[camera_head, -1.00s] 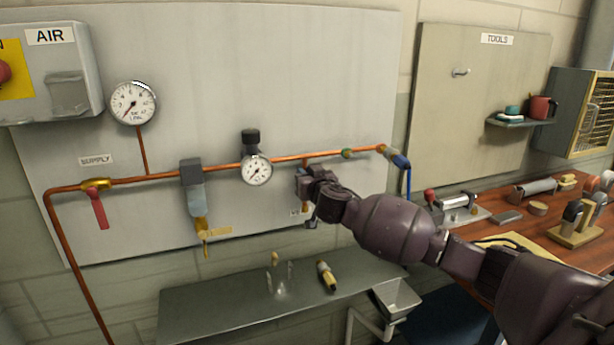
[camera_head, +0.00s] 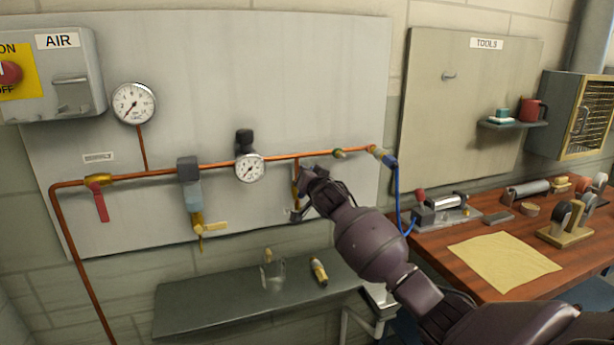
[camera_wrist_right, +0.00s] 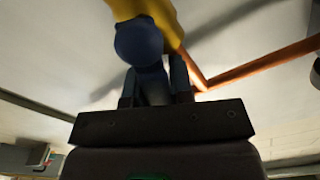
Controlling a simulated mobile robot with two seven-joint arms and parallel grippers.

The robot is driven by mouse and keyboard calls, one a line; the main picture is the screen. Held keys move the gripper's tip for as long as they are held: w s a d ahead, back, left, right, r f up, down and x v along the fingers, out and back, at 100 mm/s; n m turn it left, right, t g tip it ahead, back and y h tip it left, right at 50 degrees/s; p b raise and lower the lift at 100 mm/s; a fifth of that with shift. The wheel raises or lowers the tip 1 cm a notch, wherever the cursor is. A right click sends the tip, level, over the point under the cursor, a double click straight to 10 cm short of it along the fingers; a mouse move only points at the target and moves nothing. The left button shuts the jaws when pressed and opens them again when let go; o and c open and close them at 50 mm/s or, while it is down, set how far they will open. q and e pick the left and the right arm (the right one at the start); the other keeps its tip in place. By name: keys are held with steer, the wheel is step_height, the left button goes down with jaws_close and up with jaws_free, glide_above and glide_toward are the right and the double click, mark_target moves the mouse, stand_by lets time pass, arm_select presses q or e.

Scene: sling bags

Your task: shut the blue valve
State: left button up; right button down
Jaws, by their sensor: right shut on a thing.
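The blue valve shows in the right wrist view as a yellow body (camera_wrist_right: 155,12) with a rounded blue hub (camera_wrist_right: 138,42) and a blue lever running down from it. My right gripper (camera_wrist_right: 153,84) is shut on this lever, with a finger on each side. In the head view my right gripper (camera_head: 302,195) is at the short copper drop pipe (camera_head: 297,168) right of the small gauge. There the gripper and wrist hide most of the valve, so the lever's angle to its pipe is unclear. My left gripper is not in view.
A red-handled valve (camera_head: 100,203) and a filter with a yellow drain (camera_head: 193,190) are on the copper line to the left. A blue hose (camera_head: 398,190) hangs at its right end. A wooden bench (camera_head: 450,247) stands right.

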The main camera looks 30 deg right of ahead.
steer(key=d+f+m+p, duration=0.1)
steer(key=m, duration=0.3)
steer(key=d+f+m+p, duration=0.1)
steer(key=f+m+p, duration=0.1)
steer(key=m, duration=0.2)
steer(key=f+m+p, duration=0.1)
steer(key=m, duration=0.3)
steer(key=shift+s+d+f+m, duration=0.3)
steer(key=shift+s+d+f, duration=0.05)
steer(key=shift+d, duration=0.05)
steer(key=shift+f, duration=0.1)
steer(key=c, duration=1)
jaws_free()
steer(key=shift+s, duration=0.1)
